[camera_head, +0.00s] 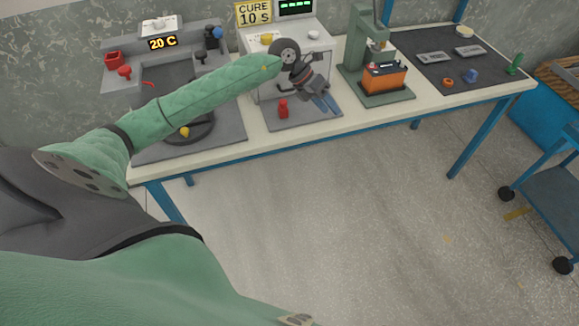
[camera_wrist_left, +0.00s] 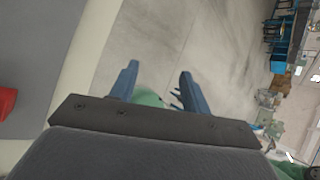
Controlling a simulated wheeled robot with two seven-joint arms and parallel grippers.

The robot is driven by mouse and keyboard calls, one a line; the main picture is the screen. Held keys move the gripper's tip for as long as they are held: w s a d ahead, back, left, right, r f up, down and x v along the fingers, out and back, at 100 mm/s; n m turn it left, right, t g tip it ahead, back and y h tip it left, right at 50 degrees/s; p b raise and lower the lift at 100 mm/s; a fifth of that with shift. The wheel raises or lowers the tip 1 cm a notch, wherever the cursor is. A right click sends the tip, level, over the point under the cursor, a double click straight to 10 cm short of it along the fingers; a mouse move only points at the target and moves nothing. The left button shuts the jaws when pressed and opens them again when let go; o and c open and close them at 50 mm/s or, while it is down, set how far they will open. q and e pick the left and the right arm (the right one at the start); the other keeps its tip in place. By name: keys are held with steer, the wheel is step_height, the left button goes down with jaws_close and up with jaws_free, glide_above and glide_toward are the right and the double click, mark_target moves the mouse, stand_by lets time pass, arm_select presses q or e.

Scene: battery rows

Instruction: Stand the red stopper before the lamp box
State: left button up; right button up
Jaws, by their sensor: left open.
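The red stopper (camera_head: 283,108) stands upright on a grey mat (camera_head: 300,118) in front of the white lamp box (camera_head: 321,47), below the yellow CURE 10 S sign (camera_head: 253,13). My left gripper (camera_head: 326,103) is just right of the stopper, apart from it, with its fingers pointing down and to the right. In the left wrist view, the fingers (camera_wrist_left: 157,80) are spread with nothing held between them. A red piece (camera_wrist_left: 6,103), likely the stopper, shows at the left edge there. My left arm and gripper hide part of the lamp box. My right gripper is out of view.
A green press (camera_head: 357,60) with an orange battery (camera_head: 384,78) stands right of the lamp box. A dark mat (camera_head: 425,68) with small parts lies farther right. A grey station with a 20 C display (camera_head: 163,43) is at left. The floor in front is clear.

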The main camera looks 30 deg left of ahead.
arm_select(q)
steer(key=d+f+n+t+h, duration=0.2)
steer(key=d+n+t+h, duration=0.6)
steer(key=d, duration=0.4)
steer(key=s+a+f+n+t+y, duration=0.1)
steer(key=s+a+f+n+y, duration=0.15)
steer(key=f+n+y, duration=0.45)
steer(key=s+a+f+n+t+y, duration=0.15)
steer(key=s+f+n+y, duration=0.25)
steer(key=f+n, duration=0.55)
steer(key=s+a+f+n+t+y, duration=0.1)
steer(key=s+a+f+n+y, duration=0.3)
steer(key=f+n, duration=0.5)
steer(key=s+d+f+n+g, duration=0.1)
steer(key=s+f+g, duration=0.3)
steer(key=s, duration=0.5)
steer(key=s+d+f+n+g, duration=0.2)
steer(key=s+d+f+g, duration=0.2)
steer(key=s+f, duration=0.4)
steer(key=s+d+f+n+g, duration=0.1)
steer(key=s+f+g, duration=0.3)
steer(key=s, duration=0.7)
step_height(320, 180, down, 2)
steer(key=shift+s+d+f, duration=0.25)
steer(key=shift+d, duration=0.55)
